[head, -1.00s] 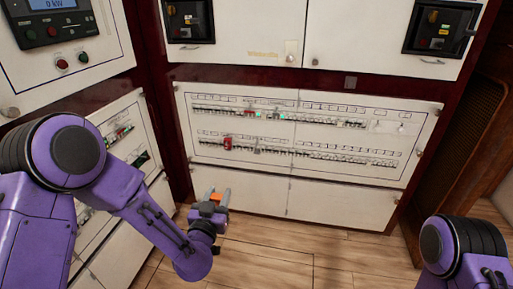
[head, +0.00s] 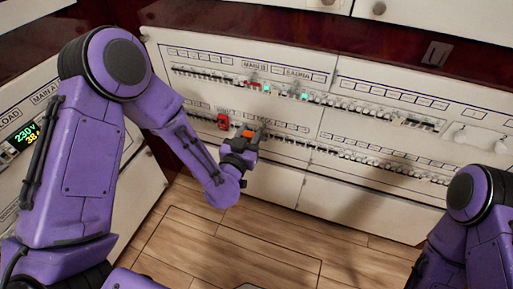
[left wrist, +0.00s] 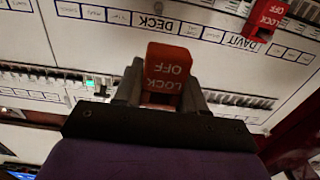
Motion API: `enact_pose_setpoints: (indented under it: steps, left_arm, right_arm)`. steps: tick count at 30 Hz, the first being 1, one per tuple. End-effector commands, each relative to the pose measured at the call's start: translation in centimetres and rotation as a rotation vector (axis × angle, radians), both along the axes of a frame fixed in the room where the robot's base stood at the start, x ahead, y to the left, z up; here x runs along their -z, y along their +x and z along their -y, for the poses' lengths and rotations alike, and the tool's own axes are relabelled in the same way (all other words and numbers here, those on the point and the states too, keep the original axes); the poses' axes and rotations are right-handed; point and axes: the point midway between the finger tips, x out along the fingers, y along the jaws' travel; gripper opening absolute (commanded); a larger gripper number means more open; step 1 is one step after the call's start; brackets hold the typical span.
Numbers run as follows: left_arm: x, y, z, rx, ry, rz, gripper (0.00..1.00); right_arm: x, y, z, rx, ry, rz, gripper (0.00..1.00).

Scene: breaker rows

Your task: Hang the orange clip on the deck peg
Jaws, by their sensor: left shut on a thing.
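The orange clip (head: 246,133) is held in my left gripper (head: 252,137) in front of the lower breaker row. In the left wrist view the clip (left wrist: 168,72) sits between the two fingers (left wrist: 160,90), with its "LOCK OFF" lettering upside down. Beside it on the panel is the DECK label (left wrist: 152,22). I cannot tell whether the clip touches the panel. My right arm shows at the lower right of the head view, but its gripper is out of view.
A red lock-off clip (head: 222,121) hangs on the panel just left of my left gripper; it also shows in the left wrist view (left wrist: 265,20) near the DAVIT label (left wrist: 240,46). The white breaker panel (head: 340,127) has two long switch rows. The wooden floor (head: 290,240) is clear.

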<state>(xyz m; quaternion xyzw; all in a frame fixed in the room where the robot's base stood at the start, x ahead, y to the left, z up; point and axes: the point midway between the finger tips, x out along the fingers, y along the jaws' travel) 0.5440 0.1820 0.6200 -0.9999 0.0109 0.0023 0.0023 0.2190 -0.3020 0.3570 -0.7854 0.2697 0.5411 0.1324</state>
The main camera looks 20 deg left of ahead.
Motion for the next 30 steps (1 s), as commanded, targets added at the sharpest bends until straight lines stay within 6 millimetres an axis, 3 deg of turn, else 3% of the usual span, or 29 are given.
enact_pose_setpoints:
  steps: [1, 5, 17, 30]
  left_arm:
    - [3.7, -0.6, 0.4, 0.003, -0.003, -0.005, 0.06]
    - [5.8, -1.4, 0.9, 0.008, -0.006, -0.003, 0.06]
    - [5.3, -1.4, 1.2, 0.012, -0.003, -0.001, 0.06]
    - [5.3, 3.2, 1.3, 0.012, -0.004, 0.0, 0.06]
  right_arm:
    - [3.0, -0.1, 0.0, 0.0, 0.0, -0.001, 0.6]
    - [4.3, 0.0, 0.0, 0.0, 0.001, -0.001, 0.6]
    - [3.7, 0.0, 0.0, 0.0, 0.0, 0.0, 0.6]
    - [3.2, 0.0, 0.0, 0.0, 0.0, 0.0, 0.6]
